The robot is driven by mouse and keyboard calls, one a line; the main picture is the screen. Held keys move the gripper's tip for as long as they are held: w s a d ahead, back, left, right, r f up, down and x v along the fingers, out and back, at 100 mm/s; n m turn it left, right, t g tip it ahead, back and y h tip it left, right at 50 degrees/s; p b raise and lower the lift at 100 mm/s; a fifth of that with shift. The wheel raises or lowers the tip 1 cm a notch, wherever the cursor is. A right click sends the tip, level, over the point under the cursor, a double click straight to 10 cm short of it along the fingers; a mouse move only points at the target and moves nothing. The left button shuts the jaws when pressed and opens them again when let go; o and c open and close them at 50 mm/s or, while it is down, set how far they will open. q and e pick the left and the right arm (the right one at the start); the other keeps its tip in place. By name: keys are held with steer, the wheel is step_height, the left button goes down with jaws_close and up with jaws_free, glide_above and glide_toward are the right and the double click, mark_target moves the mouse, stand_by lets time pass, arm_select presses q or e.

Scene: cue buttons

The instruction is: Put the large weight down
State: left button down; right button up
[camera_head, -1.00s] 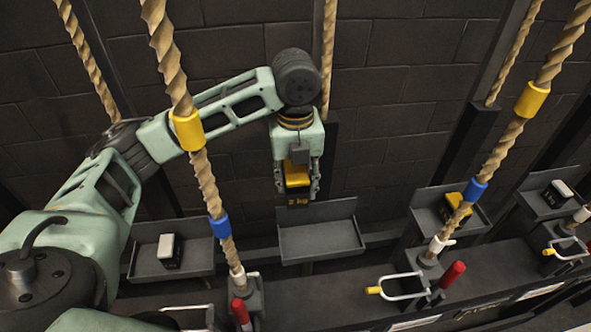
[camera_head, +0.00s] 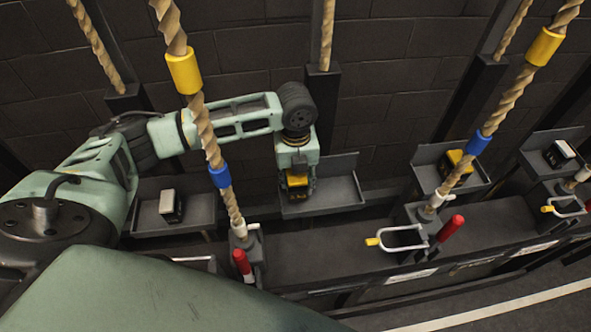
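The large weight (camera_head: 298,191) is a black block with a yellow top. It is low in the middle tray (camera_head: 340,196), at the tray's left part; whether it touches the tray floor I cannot tell. My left gripper (camera_head: 298,180) points down over it, with its fingers at the weight's sides; whether they still press on it is too small to see. My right gripper is not in view.
A small white-topped weight (camera_head: 171,206) stands in the left tray. Another yellow-topped weight (camera_head: 457,164) and a white-topped one (camera_head: 561,153) sit in trays to the right. Ropes, red levers (camera_head: 450,228) and white handles (camera_head: 403,238) stand in front.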

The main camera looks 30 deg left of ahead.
arm_select(q)
steer(key=shift+w+f, duration=0.15)
steer(key=shift+f, duration=1.8)
steer(key=c, duration=1.6)
jaws_free()
steer(key=shift+s+f, duration=0.2)
steer(key=shift+f, duration=0.05)
steer(key=o, duration=0.5)
steer(key=shift+r, duration=0.1)
step_height(320, 180, up, 12)
steer(key=shift+r, duration=0.1)
